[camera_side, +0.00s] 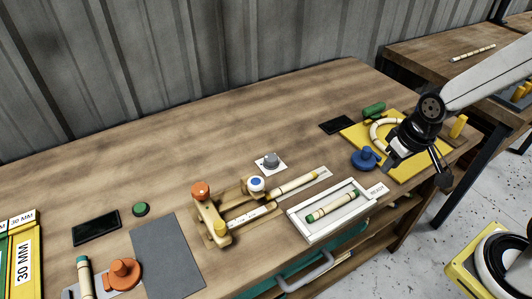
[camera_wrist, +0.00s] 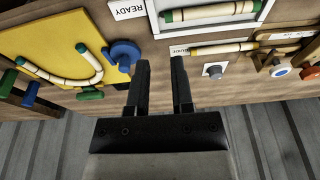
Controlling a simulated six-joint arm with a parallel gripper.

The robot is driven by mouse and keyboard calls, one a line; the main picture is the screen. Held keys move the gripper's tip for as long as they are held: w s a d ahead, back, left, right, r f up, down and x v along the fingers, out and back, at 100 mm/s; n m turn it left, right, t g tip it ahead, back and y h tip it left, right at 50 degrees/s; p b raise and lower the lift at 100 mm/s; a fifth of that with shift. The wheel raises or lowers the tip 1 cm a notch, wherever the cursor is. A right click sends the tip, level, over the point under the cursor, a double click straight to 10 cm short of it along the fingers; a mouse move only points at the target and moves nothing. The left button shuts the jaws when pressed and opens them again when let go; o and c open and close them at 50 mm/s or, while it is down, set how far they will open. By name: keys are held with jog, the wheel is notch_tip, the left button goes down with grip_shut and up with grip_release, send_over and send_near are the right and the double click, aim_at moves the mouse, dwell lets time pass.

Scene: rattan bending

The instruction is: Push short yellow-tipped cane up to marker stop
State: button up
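I cannot tell which part is the marker stop. A grey knob (camera_side: 270,161) on a white plate stands behind the cane. My gripper (camera_side: 418,170) is over the yellow board, well right of the cane. In the wrist view its fingers (camera_wrist: 160,70) are apart with nothing between them.
A white tray (camera_side: 310,233) marked READY holds a green-tipped cane (camera_side: 333,206). The yellow board (camera_side: 410,178) bears a bent cane (camera_side: 377,131); a blue knob (camera_side: 366,158) stands by its edge. The fixture has orange (camera_side: 201,190) and blue-white (camera_side: 257,184) knobs.

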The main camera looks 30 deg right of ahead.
jog(key=shift+w+d+f+m, duration=0.1)
jog(key=shift+w+d+m, duration=0.05)
jog(key=shift+w+m, duration=0.15)
grip_shut()
jog(key=w+d+f+m+g+y, duration=0.1)
jog(key=w+d+f+m+y, duration=0.2)
jog(key=w+m, duration=0.5)
jog(key=w+d+f+m+g+y, duration=0.1)
jog(key=w+d+f+m+y, duration=0.3)
jog(key=w+m+y, duration=0.2)
jog(key=w+m, duration=0.2)
jog(key=m, duration=0.1)
jog(key=shift+d+g, duration=0.3)
jog(key=shift+d, duration=0.1)
